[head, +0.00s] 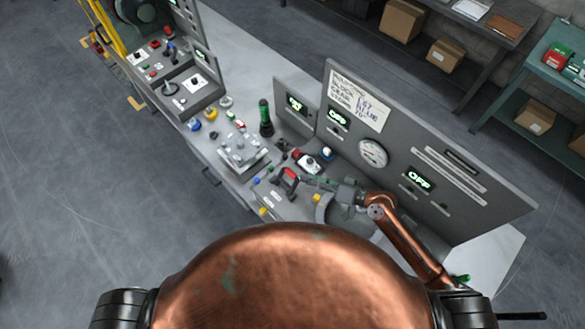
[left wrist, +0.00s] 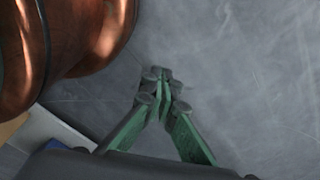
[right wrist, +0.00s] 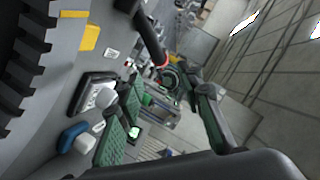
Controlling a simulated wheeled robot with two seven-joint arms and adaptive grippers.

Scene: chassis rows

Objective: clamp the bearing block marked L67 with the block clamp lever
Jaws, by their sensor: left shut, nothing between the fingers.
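My right gripper (head: 308,182) is low over the console, its fingers pointing left toward a red-handled lever (head: 289,176). In the right wrist view its green-padded fingers (right wrist: 170,122) are spread apart, and I see nothing held between them. A metal fixture (head: 243,150) with grey parts on it stands left of the lever; no L67 mark is readable there. I cannot tell which lever is the block clamp lever. My left gripper (left wrist: 162,85) is shut and empty above the bare floor, outside the head view.
A card (head: 358,98) on the back panel reads partly "BLOCK L67" and "GEAR BLUE". A green-black post (head: 265,117), a red-and-white switch (head: 307,162) and a round drum (head: 345,214) crowd the console near my right arm.

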